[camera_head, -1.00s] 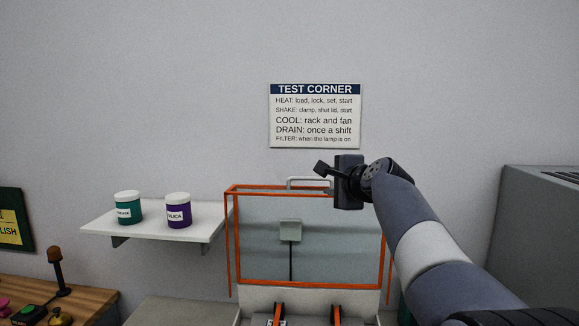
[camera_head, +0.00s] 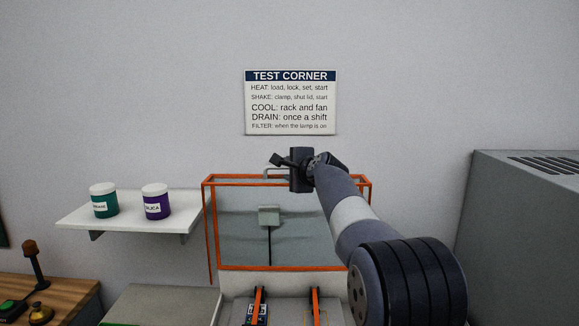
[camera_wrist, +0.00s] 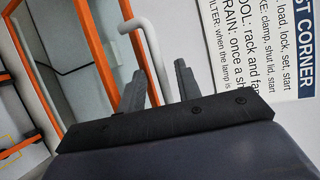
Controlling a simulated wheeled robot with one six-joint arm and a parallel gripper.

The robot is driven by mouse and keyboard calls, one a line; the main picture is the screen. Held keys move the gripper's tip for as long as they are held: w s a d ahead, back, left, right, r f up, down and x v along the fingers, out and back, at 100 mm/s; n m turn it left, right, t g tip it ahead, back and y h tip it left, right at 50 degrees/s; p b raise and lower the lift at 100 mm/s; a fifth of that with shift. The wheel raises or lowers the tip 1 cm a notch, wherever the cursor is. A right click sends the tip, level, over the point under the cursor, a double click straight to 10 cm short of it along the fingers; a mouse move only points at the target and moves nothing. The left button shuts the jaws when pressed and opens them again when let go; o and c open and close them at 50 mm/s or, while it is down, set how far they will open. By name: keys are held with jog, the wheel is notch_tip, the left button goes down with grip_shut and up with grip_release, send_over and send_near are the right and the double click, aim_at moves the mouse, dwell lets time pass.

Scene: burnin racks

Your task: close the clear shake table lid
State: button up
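The clear shake table lid (camera_head: 235,225) has an orange frame and stands raised, nearly upright, in the head view. A pale bar handle (camera_head: 266,172) sits at its top edge. The frame (camera_wrist: 95,45) and handle (camera_wrist: 146,42) also show in the wrist view. My gripper (camera_head: 277,160) is at the handle, pointing left in the head view. In the wrist view my gripper's fingers (camera_wrist: 160,84) are apart, and the handle bar runs between them with visible gaps. I cannot tell whether either finger touches it.
Two orange clamps (camera_head: 258,304) show on the shake table below the lid. A white shelf (camera_head: 125,222) with two jars is at left. A large grey cabinet (camera_head: 520,240) stands at right. A sign (camera_head: 291,102) hangs on the wall behind.

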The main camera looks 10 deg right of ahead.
grip_shut()
dwell(0.3)
dwell(0.4)
